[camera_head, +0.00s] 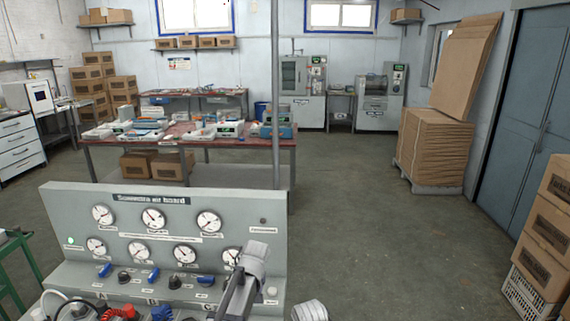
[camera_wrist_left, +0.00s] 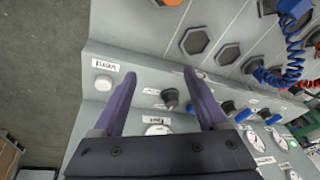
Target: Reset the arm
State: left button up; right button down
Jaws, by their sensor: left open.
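The grey gauge board (camera_head: 120,196) stands at the lower left of the head view, with several round dials, a green lamp (camera_head: 71,240), blue levers and dark knobs. My left gripper shows in the left wrist view (camera_wrist_left: 160,78), its two purple fingers apart and nothing between them. It hangs over the board. A white button (camera_wrist_left: 103,83) beside a "Vent" label lies left of the fingers, and a dark knob (camera_wrist_left: 170,98) shows between them. In the head view a grey arm part (camera_head: 250,265) covers the board's right side; the fingertips cannot be made out there. My right gripper is not seen.
Behind stands a cluttered workbench (camera_head: 240,143) with a grey post. Cardboard boxes (camera_head: 547,230) stand at right. The floor between is clear.

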pick_arm(q)
jog(key=s+d+m+g, duration=0.1)
jog(key=s+d+m, duration=0.3)
jog(key=s, duration=0.8)
jog(key=s+d+m+g+h, duration=0.1)
jog(key=s+d+m, duration=0.2)
jog(key=s, duration=0.9)
jog(key=shift+d+f+m, duration=0.35)
jog(key=shift+d+m, duration=0.05)
jog(key=shift+m, duration=0.5)
